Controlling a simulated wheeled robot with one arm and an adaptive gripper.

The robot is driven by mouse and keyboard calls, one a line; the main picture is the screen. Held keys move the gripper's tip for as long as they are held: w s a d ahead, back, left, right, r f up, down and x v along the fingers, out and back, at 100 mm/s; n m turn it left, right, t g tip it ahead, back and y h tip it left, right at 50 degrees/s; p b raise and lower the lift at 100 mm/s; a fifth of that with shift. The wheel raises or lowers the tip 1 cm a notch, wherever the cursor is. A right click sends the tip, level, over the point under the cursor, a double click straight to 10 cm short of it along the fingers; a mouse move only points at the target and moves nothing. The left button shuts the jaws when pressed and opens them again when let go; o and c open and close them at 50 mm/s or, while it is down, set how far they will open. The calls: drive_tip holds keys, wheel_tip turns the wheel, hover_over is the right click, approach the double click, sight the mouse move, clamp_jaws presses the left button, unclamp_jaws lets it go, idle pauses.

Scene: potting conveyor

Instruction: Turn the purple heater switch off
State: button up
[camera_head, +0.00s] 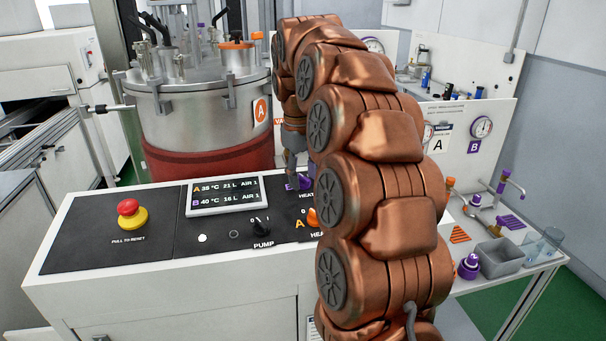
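The purple heater switch (305,182) sits on the black panel of the white console, just right of the display. Only part of it shows; my gripper and my copper arm cover the rest. My gripper (295,180) points down at the switch, with its fingertips at or very near it. I cannot tell whether they touch it, whether the fingers are open or shut, or which way the switch is turned. The orange heater switch (313,217) is in front of it, partly behind my arm.
The display (226,195) reads A 35 °C and B 40 °C. A black pump knob (260,226) and a red emergency button (130,210) are on the console (90,265). A steel tank (195,112) stands behind. A side table at right holds a grey bin (499,258).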

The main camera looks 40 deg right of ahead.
drive_tip(key=shift+o, duration=0.8)
